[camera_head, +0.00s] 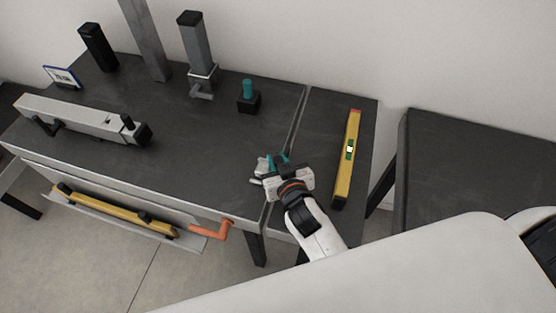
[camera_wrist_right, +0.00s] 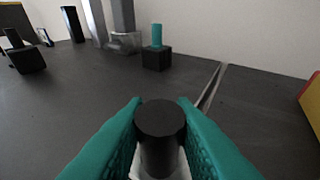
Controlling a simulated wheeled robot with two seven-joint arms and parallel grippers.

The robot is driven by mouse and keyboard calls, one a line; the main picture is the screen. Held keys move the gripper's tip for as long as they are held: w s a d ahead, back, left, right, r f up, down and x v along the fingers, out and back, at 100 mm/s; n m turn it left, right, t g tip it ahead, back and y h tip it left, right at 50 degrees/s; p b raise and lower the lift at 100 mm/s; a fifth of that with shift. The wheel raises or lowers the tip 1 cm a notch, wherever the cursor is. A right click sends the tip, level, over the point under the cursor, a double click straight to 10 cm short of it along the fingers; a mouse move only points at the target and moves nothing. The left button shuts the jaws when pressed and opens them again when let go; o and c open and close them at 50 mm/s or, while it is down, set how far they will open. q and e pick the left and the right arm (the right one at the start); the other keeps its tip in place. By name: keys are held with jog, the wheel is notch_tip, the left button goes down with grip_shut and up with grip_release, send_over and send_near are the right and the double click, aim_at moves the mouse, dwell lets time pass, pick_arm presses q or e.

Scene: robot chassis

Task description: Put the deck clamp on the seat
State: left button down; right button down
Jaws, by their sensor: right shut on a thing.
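My right gripper (camera_head: 270,164) is over the front right part of the dark bench, near a seam in its top. Its teal fingers are shut on a small part, taken as the deck clamp, with a black round knob (camera_wrist_right: 160,125) and a pale body (camera_wrist_right: 172,172). In the head view the grey part of this clamp (camera_head: 262,166) shows beside the fingers; I cannot tell if it touches the bench. A black block with a teal peg (camera_head: 249,99) stands behind it; it also shows in the wrist view (camera_wrist_right: 157,58). Nothing is clearly marked as the seat. My left gripper is out of view.
A yellow level (camera_head: 347,160) lies on the bench to the right. A long grey bar (camera_head: 80,117) lies at the left, and a grey column with a clamp-like foot (camera_head: 196,50) stands at the back. An orange crank (camera_head: 214,231) sticks out at the front. The bench top (camera_head: 190,150) is clear between.

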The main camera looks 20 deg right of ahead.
jog(key=c, duration=1.6)
grip_release()
jog(key=shift+f, duration=0.2)
jog(key=shift+c, duration=0.2)
jog(key=o, duration=0.4)
jog(key=shift+o, duration=0.2)
jog(key=shift+r, duration=0.15)
jog(key=shift+s+r, duration=0.1)
jog(key=b+v, duration=0.1)
jog(key=v, duration=1)
jog(key=shift+s+r, duration=0.15)
jog(key=shift+s, duration=0.25)
